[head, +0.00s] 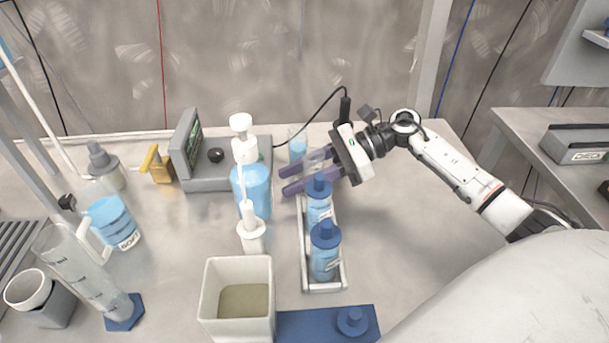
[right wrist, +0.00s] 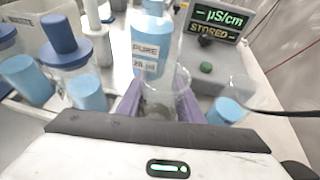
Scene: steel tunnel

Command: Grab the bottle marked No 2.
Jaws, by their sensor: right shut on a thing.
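Two clear bottles with blue caps and blue liquid stand in a white rack (head: 339,270), a rear bottle (head: 319,212) and a front bottle (head: 324,262). Their labels are too small to read, so I cannot tell which is No 2. Blue-capped bottles also show at the left of the right wrist view. My right gripper (head: 284,180), with purple fingers, is behind the rear bottle and reaches left. In the right wrist view its fingers are shut on a clear vessel (right wrist: 165,103), seen only in part. My left gripper is not in view.
A large blue pump bottle (head: 257,192) marked PURE stands left of the fingers, before a grey meter (head: 185,145). A small beaker of blue liquid (head: 297,147) is behind them. A square white bin (head: 210,295) and a blue block (head: 300,325) are in front.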

